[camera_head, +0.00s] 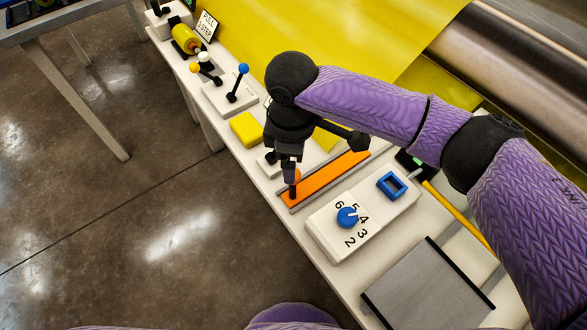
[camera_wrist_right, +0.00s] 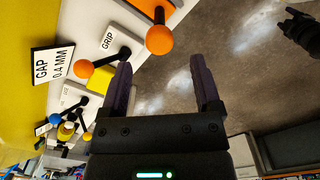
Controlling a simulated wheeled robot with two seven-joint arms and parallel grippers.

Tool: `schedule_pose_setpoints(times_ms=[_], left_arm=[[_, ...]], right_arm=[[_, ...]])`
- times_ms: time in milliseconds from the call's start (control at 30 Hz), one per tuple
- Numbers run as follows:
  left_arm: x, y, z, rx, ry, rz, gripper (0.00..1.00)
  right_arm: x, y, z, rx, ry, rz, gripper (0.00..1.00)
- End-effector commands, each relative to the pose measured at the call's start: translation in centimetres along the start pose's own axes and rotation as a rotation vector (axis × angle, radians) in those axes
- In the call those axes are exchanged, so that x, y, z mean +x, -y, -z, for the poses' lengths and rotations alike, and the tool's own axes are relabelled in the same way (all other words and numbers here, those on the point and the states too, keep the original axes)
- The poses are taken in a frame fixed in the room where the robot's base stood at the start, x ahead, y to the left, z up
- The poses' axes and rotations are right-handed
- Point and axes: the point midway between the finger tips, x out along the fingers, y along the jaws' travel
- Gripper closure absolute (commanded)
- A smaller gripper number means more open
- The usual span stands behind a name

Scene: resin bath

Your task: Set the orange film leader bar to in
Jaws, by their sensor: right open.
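The orange film leader bar (camera_head: 330,174) lies in a grey track on the white bench in the head view. Its near end also shows at the top of the right wrist view (camera_wrist_right: 146,5). An orange ball knob (camera_wrist_right: 159,40) on a dark stem stands at that end. My right gripper (camera_head: 290,180) is over this end, pointing down, and partly hides the knob. In the right wrist view its two fingers (camera_wrist_right: 163,85) are apart and empty, with the knob just beyond the tips, between their lines. A dark shape at upper right (camera_wrist_right: 300,28) appears to be my left gripper, its jaws unclear.
A GRIP lever (camera_wrist_right: 84,68) with an orange ball stands beside the bar. A blue dial (camera_head: 347,217) and blue-framed switch (camera_head: 391,185) sit on the other side. A blue-ball lever (camera_head: 243,69) and yellow block (camera_head: 246,128) are farther left. The floor side is clear.

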Motion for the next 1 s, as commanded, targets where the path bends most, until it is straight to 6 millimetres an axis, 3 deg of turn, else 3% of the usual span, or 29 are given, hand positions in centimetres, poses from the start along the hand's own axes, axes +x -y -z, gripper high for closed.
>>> schedule_pose_setpoints(times_ms=[33, 200, 567, 933, 1000], left_arm=[[1.1, 0.0, -0.6, 0.0, 0.015, 0.001, 0.41], [2.4, 0.4, -1.6, -0.002, 0.041, 0.007, 0.41], [2.6, 0.6, -1.3, -0.003, 0.043, 0.012, 0.41], [2.6, 0.6, -0.8, -0.001, 0.035, 0.011, 0.41], [2.6, 0.6, -0.8, -0.002, 0.035, 0.01, 0.41]], right_arm=[[1.9, 0.0, 0.0, 0.001, 0.001, 0.004, 0.19], [5.0, 0.0, 0.0, 0.002, -0.001, 0.002, 0.19], [5.8, 0.0, 0.1, 0.002, -0.003, -0.002, 0.19], [5.8, 0.0, 0.1, 0.002, -0.004, -0.001, 0.95], [5.8, 0.0, 0.1, 0.002, -0.004, -0.001, 1.0]])
